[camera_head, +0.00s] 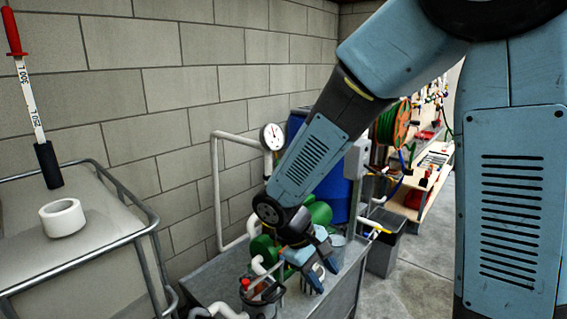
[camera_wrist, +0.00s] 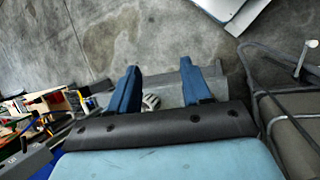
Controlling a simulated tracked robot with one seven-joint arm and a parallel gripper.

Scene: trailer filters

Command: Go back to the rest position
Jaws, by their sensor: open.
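My gripper (camera_head: 321,271) is at the end of my blue arm, low over a grey metal trailer bed (camera_head: 345,298) in the head view. In the wrist view its two blue fingers stand apart, and the gripper (camera_wrist: 160,68) is open with nothing seen held between them. A pale ribbed piece (camera_wrist: 151,101) shows beyond the fingers, partly hidden by the gripper. A dark-rimmed container (camera_head: 263,297) with a red part stands just left of the gripper in the head view. Green rounded housings (camera_head: 318,213) are behind my wrist, partly covered by it.
White pipes (camera_head: 216,190) and a gauge (camera_head: 272,137) rise behind the bed. A blue barrel (camera_head: 335,190) stands behind my forearm. A caged tank (camera_head: 95,262) at left carries a white roll (camera_head: 62,217).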

